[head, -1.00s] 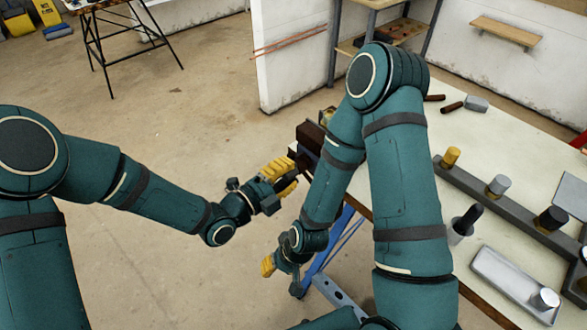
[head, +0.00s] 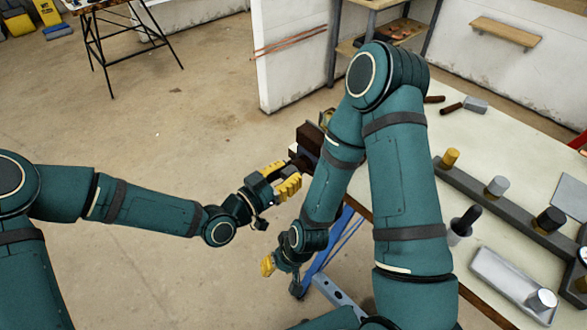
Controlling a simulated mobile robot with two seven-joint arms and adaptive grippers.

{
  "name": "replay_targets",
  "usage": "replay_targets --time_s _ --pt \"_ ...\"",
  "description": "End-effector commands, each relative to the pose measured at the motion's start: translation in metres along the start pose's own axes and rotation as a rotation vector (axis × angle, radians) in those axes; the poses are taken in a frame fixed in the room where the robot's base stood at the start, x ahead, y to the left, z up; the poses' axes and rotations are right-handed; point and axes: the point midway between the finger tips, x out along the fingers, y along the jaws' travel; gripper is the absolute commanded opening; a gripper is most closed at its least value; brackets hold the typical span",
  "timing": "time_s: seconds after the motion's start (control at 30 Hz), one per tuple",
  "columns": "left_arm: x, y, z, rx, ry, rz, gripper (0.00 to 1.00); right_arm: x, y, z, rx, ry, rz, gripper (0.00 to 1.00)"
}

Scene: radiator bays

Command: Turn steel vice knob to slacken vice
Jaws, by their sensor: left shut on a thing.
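The vice (head: 309,138) is a dark brown block at the left edge of the workbench, partly hidden behind my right arm. My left gripper (head: 282,178), with yellow fingers, is at the near left end of the vice and is shut on the steel vice knob. The knob itself is hidden by the fingers, so its turn cannot be made out. My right gripper (head: 268,265) hangs low, left of the bench and away from the vice. Only its yellow tip shows clearly, and its opening cannot be made out.
The pale workbench (head: 480,130) carries a hammer (head: 465,104), a dark rail (head: 505,207) with yellow, grey and black knobs, and a grey tray (head: 500,278). My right arm crosses over the bench's left side.

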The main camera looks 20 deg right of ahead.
Motion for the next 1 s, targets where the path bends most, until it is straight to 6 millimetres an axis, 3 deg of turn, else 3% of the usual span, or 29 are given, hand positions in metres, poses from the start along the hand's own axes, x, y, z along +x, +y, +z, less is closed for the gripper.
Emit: replay_targets --time_s 0.6,0.73,0.97,1.0 --pt "-0.0003 -0.0005 0.0002 -1.064 0.003 0.000 0.00 -0.0076 -0.0015 -0.0011 0.003 0.001 0.002 0.42" --pt "0.0000 0.0000 0.0000 -1.175 0.002 0.000 0.00 -0.0072 -0.0014 -0.0010 0.003 0.001 0.002 0.42" --pt "0.0002 0.0003 -0.0003 -1.183 0.000 0.001 0.00 -0.0072 -0.0015 -0.0010 0.003 0.000 0.002 0.42" --pt "0.0002 0.0003 -0.0003 -1.182 0.000 0.001 0.43 -0.0072 -0.0016 -0.0010 0.003 0.000 0.002 0.42"
